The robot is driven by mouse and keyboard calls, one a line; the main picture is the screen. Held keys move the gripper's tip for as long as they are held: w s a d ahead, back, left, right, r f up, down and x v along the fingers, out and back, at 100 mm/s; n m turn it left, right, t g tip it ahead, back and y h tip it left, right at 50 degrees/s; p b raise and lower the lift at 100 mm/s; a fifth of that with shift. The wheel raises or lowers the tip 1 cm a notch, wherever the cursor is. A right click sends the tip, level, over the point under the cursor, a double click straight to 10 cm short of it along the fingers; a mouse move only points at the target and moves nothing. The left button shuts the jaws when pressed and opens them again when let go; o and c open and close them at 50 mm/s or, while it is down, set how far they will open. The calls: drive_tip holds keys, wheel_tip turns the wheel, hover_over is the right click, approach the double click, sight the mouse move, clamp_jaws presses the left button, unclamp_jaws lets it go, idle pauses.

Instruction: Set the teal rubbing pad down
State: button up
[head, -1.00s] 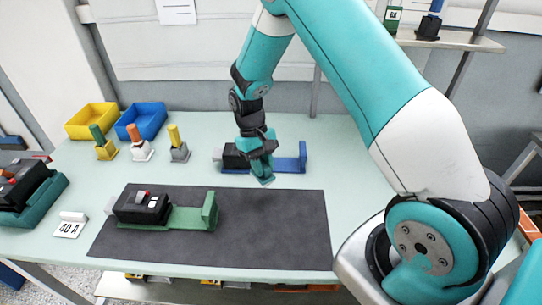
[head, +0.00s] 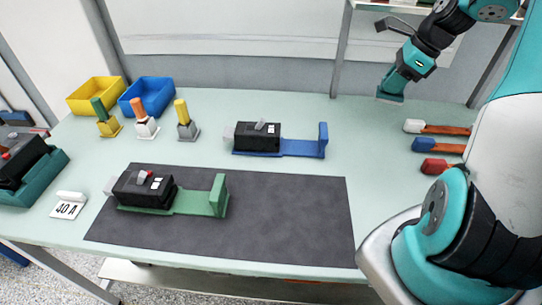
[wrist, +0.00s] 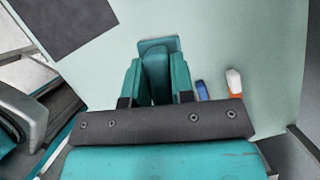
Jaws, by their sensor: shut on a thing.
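My gripper (head: 400,80) is at the back right of the bench in the head view. It is shut on the teal rubbing pad (head: 390,97), which points downward. In the wrist view the pad (wrist: 158,44) shows as a flat teal plate beyond the fingers, with its grip between them (wrist: 155,82). The pad looks to be above the pale green bench top (head: 370,135). I cannot tell the exact gap. The pad's underside is hidden.
Three orange-handled tools, tipped white (head: 414,126), blue (head: 424,145) and red (head: 434,166), lie at the right. A breaker on a blue stand (head: 300,147) is at centre back. Another on a green stand (head: 200,200) sits on the dark mat (head: 290,225). Bench between is clear.

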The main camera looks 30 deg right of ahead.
drive_tip(key=shift+s+d+r+m, duration=0.35)
drive_tip(key=shift+s+d+m, duration=0.1)
drive_tip(key=shift+m, duration=0.35)
drive_tip(key=shift+h, duration=0.3)
wheel_tip(320, 180, down, 20)
drive_tip(key=shift+p, duration=0.35)
drive_tip(key=o, duration=0.9)
drive_tip(key=shift+f, duration=0.1)
